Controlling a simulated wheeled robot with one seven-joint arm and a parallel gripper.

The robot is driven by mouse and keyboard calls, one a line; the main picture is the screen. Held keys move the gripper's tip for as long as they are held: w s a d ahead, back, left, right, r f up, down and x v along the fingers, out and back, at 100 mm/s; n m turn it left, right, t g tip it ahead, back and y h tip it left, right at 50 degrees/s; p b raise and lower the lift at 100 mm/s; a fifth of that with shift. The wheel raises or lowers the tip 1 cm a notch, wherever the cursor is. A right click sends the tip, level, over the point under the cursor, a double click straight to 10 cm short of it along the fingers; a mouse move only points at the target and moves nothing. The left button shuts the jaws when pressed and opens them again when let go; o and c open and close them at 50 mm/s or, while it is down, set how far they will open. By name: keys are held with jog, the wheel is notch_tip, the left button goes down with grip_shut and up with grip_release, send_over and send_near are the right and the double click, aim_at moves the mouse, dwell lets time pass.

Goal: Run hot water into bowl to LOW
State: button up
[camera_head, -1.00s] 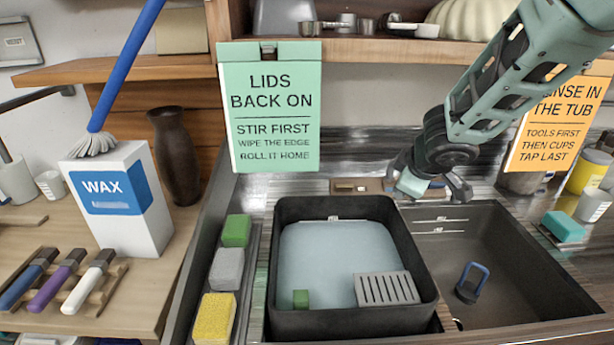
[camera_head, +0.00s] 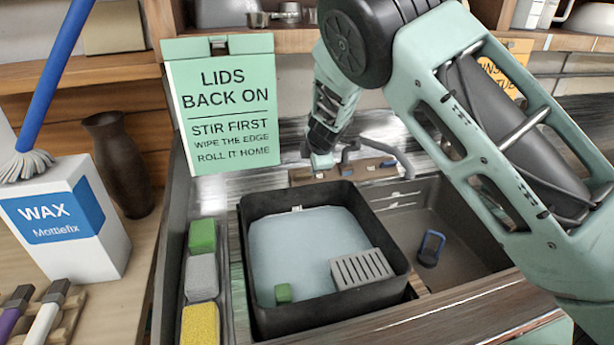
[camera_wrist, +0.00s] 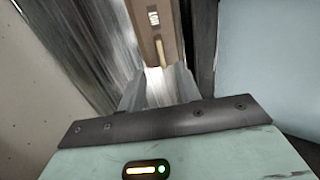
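The bowl is a black square tub (camera_head: 400,262) standing in the left part of the sink. Pale blue water (camera_head: 305,245) covers its floor, and a small white mark (camera_head: 297,209) shows at its back wall. Behind it is a wooden tap panel (camera_head: 300,176) with a grey curved spout (camera_head: 352,152). My gripper (camera_head: 318,172) is pointed down at this panel, behind the tub. In the wrist view, my fingers (camera_wrist: 160,88) appear apart, with a small light lever (camera_wrist: 160,52) on the panel just ahead of them. Contact with it cannot be told.
A green block (camera_head: 283,293) and a slotted grey rack (camera_head: 361,269) are in the tub. The right basin holds a blue-handled tool (camera_head: 430,248). Sponges (camera_head: 201,275) line the left side. A green sign (camera_head: 222,105) hangs close to my arm.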

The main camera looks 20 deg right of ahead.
aim_at(307, 174)
jog(key=x, duration=0.9)
jog(key=shift+d+f+p, duration=0.1)
jog(key=shift+p, duration=0.25)
jog(key=shift+c, duration=0.3)
grip_shut()
